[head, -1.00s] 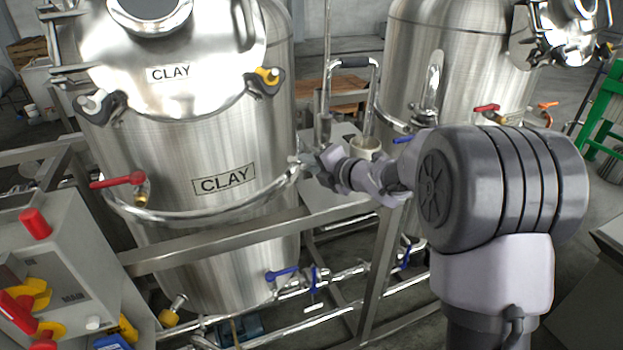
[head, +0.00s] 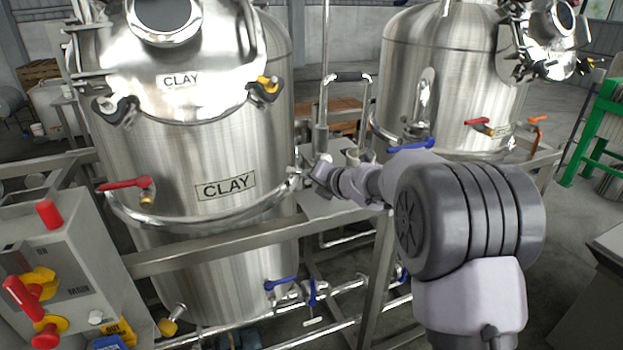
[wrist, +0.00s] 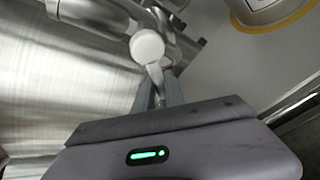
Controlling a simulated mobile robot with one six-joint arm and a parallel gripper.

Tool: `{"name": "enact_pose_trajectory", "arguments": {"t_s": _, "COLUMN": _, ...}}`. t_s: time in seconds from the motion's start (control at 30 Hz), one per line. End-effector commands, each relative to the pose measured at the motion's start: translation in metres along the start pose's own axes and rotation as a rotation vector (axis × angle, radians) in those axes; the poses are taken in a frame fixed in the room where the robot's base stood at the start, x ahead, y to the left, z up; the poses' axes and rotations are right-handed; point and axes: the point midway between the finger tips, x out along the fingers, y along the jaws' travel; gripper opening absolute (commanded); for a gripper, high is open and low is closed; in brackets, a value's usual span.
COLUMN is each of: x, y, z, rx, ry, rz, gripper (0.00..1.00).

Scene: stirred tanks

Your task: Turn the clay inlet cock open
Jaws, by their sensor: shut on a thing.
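The clay tank (head: 225,155), a steel vessel with CLAY labels, stands left of centre in the head view. My gripper (head: 308,175) is at its right side, small and partly hidden by my own wrist there. In the wrist view, a metal fitting with a pale round end (wrist: 147,46) lies before the tank wall, and I take it for the clay inlet cock. A narrow grey handle (wrist: 156,80) runs from it down between the fingers of my gripper (wrist: 160,98), which is shut on it. The handle's exact angle to the pipe is hard to tell.
A red-handled valve (head: 125,184) is on the tank's left front, and a blue-handled one (head: 281,283) is low on the pipes. A steel frame rail (head: 215,246) crosses in front. A second tank (head: 450,85) stands right; a control box (head: 70,270) is at lower left.

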Motion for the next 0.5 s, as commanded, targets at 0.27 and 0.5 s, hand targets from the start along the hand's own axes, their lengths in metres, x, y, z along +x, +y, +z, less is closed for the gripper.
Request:
{"name": "enact_pose_trajectory", "arguments": {"t_s": 0.27, "x": -0.0003, "y": 0.0008, "z": 0.0012, "rx": 0.001, "ry": -0.002, "rz": 0.001, "gripper": 0.22}}
{"name": "enact_pose_trajectory", "arguments": {"t_s": 0.5, "x": -0.0002, "y": 0.0006, "z": 0.0009, "rx": 0.001, "ry": -0.001, "rz": 0.001, "gripper": 0.36}}
